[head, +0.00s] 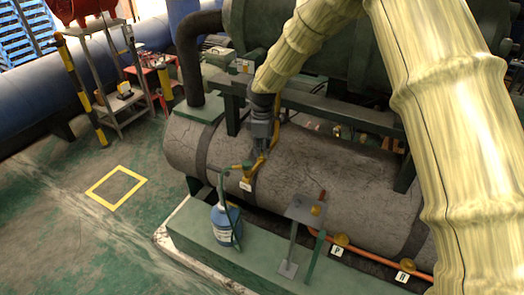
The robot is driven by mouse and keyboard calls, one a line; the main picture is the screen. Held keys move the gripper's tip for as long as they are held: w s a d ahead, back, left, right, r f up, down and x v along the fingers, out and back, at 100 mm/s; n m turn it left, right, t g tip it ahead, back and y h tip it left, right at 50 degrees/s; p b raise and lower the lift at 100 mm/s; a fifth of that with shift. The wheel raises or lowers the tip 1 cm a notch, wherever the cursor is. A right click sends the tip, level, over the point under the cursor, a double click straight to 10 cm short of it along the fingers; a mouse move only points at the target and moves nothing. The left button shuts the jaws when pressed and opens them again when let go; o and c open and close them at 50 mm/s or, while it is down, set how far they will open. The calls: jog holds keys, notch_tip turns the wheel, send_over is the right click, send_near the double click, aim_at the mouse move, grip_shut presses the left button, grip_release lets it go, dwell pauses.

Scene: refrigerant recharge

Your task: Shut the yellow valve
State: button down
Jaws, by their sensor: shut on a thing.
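The yellow valve (246,168) sits on the side of the large grey tank, above a small white tag. Its yellow parts reach up and right toward my gripper (260,151). My gripper points down from above and is shut on the upper part of the yellow valve. The fingers partly hide the part they hold, so its exact shape and angle cannot be told.
A blue bottle (221,228) with a green hose stands on the green ledge (195,232) below. A metal stand (300,212) and two yellow knobs, tagged P (337,251) and R (405,277), are to the right. A yellow floor square (115,187) lies on open floor at left.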

jog(key=shift+m, duration=1.9)
jog(key=c, duration=1.5)
grip_release()
jog(key=shift+c, duration=0.2)
notch_tip(320, 180, up, 12)
